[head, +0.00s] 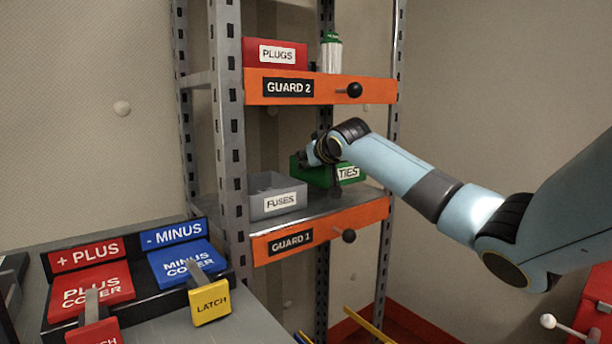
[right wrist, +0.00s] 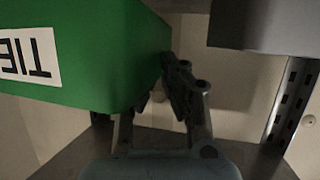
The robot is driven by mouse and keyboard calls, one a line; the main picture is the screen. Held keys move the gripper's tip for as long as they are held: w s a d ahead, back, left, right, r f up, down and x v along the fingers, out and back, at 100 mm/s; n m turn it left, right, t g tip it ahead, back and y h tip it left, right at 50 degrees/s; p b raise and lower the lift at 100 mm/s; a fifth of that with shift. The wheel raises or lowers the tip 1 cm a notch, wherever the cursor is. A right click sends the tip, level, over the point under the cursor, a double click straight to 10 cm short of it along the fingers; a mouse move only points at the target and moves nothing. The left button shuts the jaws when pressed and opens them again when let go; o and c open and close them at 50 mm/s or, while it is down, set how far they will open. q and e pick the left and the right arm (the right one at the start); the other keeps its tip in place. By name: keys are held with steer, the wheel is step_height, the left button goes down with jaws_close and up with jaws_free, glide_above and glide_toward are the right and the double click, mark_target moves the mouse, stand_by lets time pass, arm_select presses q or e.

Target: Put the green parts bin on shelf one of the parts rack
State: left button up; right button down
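The green parts bin (head: 316,176), labelled TIES, is at shelf one of the rack, right of the grey FUSES bin (head: 262,203). My right gripper (head: 321,163) is at the bin, reaching in from the right over its top. In the right wrist view the green bin (right wrist: 95,70) fills the upper left with its label upside down. One dark finger (right wrist: 178,88) lies close along the bin's edge; the other is partly hidden behind the bin, so the grip is unclear. I cannot tell whether the bin rests on shelf one (head: 320,210). My left gripper is out of view.
The orange GUARD 1 bar (head: 318,232) with a black knob runs along the shelf front. Above, GUARD 2 (head: 320,88) fronts a red PLUGS bin (head: 262,51) and a green-capped bottle (head: 331,53). Rack posts stand both sides. Red and blue covers (head: 90,290) sit lower left.

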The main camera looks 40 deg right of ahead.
mark_target(305, 174)
steer(key=shift+w+f, duration=0.2)
steer(key=shift+f, duration=1.4)
steer(key=shift+f, duration=0.15)
steer(key=c, duration=1.8)
jaws_free()
steer(key=shift+o, duration=0.2)
